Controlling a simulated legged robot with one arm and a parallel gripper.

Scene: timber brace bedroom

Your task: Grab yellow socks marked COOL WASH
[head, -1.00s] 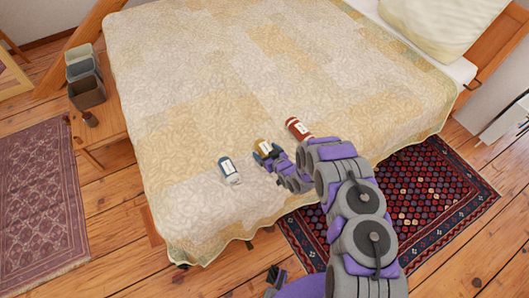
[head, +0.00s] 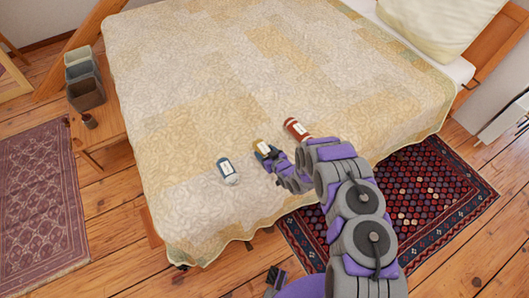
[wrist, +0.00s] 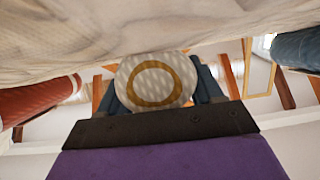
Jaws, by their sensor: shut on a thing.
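The yellow socks (head: 263,146), a small roll with a white label, are at my gripper (head: 268,153) near the front edge of the bed. The label is too small to read. In the wrist view the end of the roll (wrist: 155,82), whitish with a yellow ring, sits between the blue fingers of my gripper (wrist: 157,90). My gripper is shut on it. The pale quilt is right beside the roll, and I cannot tell whether they touch. Part of the roll is hidden behind my gripper in the head view.
A red roll (head: 297,128) lies to the right and a blue-grey roll (head: 227,169) to the left, both on the quilted bed (head: 205,75). Bins (head: 85,85) stand on a wooden bench (head: 95,140) at left. Rugs cover parts of the floor.

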